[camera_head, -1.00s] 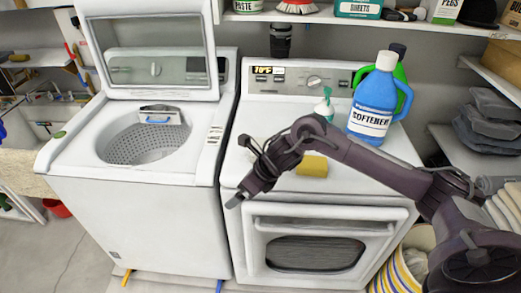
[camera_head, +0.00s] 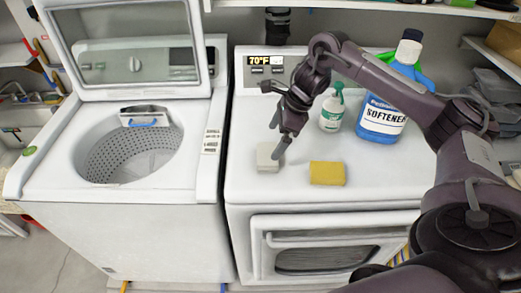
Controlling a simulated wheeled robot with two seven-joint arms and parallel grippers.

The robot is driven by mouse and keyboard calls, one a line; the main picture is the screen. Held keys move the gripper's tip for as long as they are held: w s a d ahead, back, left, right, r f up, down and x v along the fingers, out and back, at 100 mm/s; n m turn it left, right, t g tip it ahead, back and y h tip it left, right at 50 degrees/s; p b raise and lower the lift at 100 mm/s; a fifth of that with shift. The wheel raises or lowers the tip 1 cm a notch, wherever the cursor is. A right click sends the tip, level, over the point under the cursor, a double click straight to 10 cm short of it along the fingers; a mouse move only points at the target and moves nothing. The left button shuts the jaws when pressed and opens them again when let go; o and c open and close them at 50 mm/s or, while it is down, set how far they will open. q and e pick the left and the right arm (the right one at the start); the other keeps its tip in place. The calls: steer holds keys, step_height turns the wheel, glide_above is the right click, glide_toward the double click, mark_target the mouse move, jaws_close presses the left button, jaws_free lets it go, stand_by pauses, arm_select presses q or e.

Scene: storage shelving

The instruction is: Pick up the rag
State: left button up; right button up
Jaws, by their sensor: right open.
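A small pale, off-white folded-looking piece (camera_head: 267,157) lies on the dryer top; it may be the rag, but I cannot tell for sure. My right gripper (camera_head: 279,134) is open and points down just above and beside it, with one finger close to its right edge. I cannot tell whether they touch. A yellow sponge (camera_head: 327,173) lies to the right of the pale piece. My left gripper is not in view.
The white dryer (camera_head: 335,197) also bears a spray bottle (camera_head: 332,112) and a blue softener jug (camera_head: 382,118), with a green container behind it. The washer (camera_head: 110,215) at left has its lid up. A shelf (camera_head: 370,10) overhangs the back. The dryer's front left is clear.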

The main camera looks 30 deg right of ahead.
mark_target(268, 153)
steer(key=shift+s+a+f, duration=0.15)
steer(key=shift+f, duration=0.25)
steer(key=shift+s+a+f, duration=0.15)
steer(key=shift+f, duration=0.2)
steer(key=shift+p+x, duration=1.1)
steer(key=shift+p, duration=0.1)
steer(key=shift+w+a+f, duration=0.1)
steer(key=shift+w+f, duration=0.15)
steer(key=shift+f, duration=0.35)
steer(key=shift+w+a+f, duration=0.1)
steer(key=shift+w+f, duration=0.15)
steer(key=shift+f, duration=0.6)
steer(key=c, duration=0.9)
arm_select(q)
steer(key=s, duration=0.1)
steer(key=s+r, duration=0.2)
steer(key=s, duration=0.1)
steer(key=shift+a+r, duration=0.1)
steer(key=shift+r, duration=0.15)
arm_select(e)
steer(key=shift+r, duration=0.1)
